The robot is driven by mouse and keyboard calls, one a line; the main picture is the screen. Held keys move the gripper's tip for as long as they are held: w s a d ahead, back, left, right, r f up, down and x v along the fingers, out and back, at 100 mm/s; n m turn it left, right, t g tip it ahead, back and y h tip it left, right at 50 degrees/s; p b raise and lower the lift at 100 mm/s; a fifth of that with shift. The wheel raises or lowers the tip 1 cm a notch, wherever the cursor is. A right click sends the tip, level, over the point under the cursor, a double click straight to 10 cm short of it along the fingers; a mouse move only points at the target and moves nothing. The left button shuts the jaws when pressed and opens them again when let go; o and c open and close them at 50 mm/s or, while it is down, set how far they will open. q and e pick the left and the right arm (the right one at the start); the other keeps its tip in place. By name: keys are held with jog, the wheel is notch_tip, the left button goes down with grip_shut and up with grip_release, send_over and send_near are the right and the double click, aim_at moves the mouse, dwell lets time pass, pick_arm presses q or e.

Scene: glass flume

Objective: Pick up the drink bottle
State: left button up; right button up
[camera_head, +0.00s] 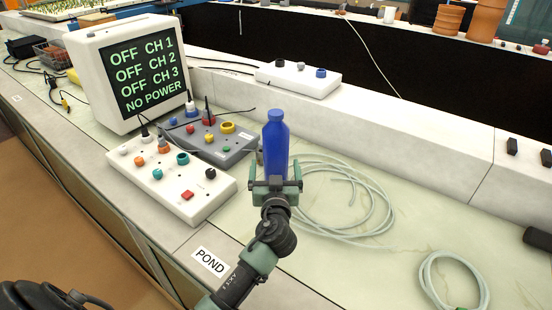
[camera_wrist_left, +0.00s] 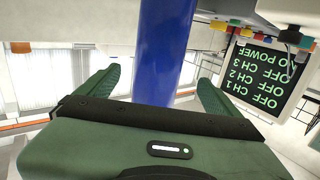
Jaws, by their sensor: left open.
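The drink bottle (camera_head: 275,142) is blue and stands upright on the pale bench top, beside the grey control box. My left gripper (camera_head: 276,182) is at the lower part of the bottle on its near side, with its fingers spread. In the left wrist view, the blue bottle (camera_wrist_left: 165,50) rises between the two green fingers of the open gripper (camera_wrist_left: 160,88). Gaps show between the bottle and each finger there. The bottle's base is hidden behind the gripper in the head view. My right gripper is not in view.
A white box with knobs (camera_head: 172,180) and a grey box (camera_head: 212,138) stand left of the bottle, below a monitor (camera_head: 140,75). Coiled pale hose (camera_head: 345,205) lies to its right, with another coil (camera_head: 455,280) further right. A white ledge (camera_head: 400,125) runs behind.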

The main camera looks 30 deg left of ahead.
aim_at(276, 154)
pick_arm(q)
jog(key=shift+w+a+r, duration=0.1)
jog(key=shift+w+r, duration=0.3)
jog(key=shift+w, duration=0.3)
jog(key=shift+w+a+r, duration=0.1)
jog(key=shift+w+r, duration=0.1)
jog(key=shift+r, duration=0.1)
jog(key=p+x, duration=0.2)
jog(key=shift+w+a+r, duration=0.2)
jog(key=shift+r, duration=0.1)
jog(key=x, duration=0.2)
jog(key=shift+w+a+f, duration=0.15)
jog(key=shift+w+f, duration=0.1)
jog(key=shift+w+a, duration=0.15)
jog(key=shift+w, duration=0.1)
jog(key=c, duration=1.5)
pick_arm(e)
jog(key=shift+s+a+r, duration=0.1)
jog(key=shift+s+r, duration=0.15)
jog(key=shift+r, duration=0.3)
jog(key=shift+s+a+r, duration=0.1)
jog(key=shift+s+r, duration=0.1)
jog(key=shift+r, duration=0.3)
